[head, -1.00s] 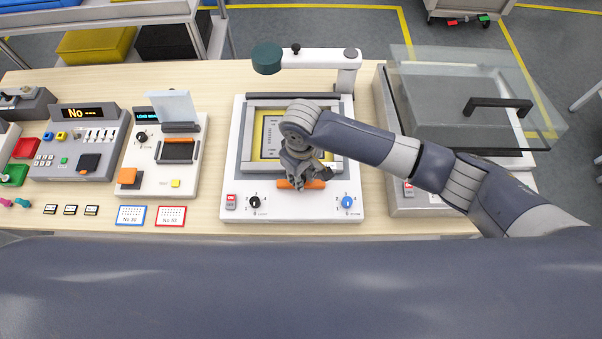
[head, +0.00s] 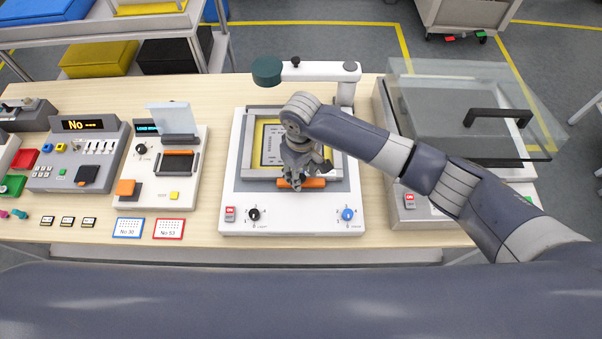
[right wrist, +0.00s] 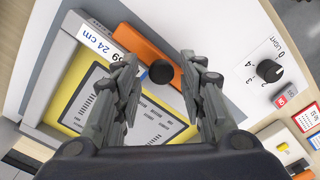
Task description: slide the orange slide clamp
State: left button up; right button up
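The orange slide clamp (head: 313,183) is a short bar across the front of the framed screen (head: 247,171) on the white machine (head: 300,219). In the right wrist view the clamp (right wrist: 135,50) runs along the grey frame and carries a round black knob (right wrist: 161,72). My right gripper (head: 296,186) is low over the clamp and hides its middle in the head view. In the right wrist view its two fingers (right wrist: 160,66) are apart, one on each side of the knob, with gaps visible. My left gripper is not in view.
A dark green camera head (head: 267,71) on a white arm overhangs the machine's back. A glass-lidded unit (head: 400,208) stands close on the right. Black (head: 253,214) and blue (head: 347,214) dials are on the front panel. Control boxes (head: 166,180) stand left.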

aim_at(301, 177)
jog(key=shift+r, duration=0.1)
notch_tip(301, 177, up, 12)
dwell(0.6)
jog(key=shift+s, duration=0.1)
dwell(0.4)
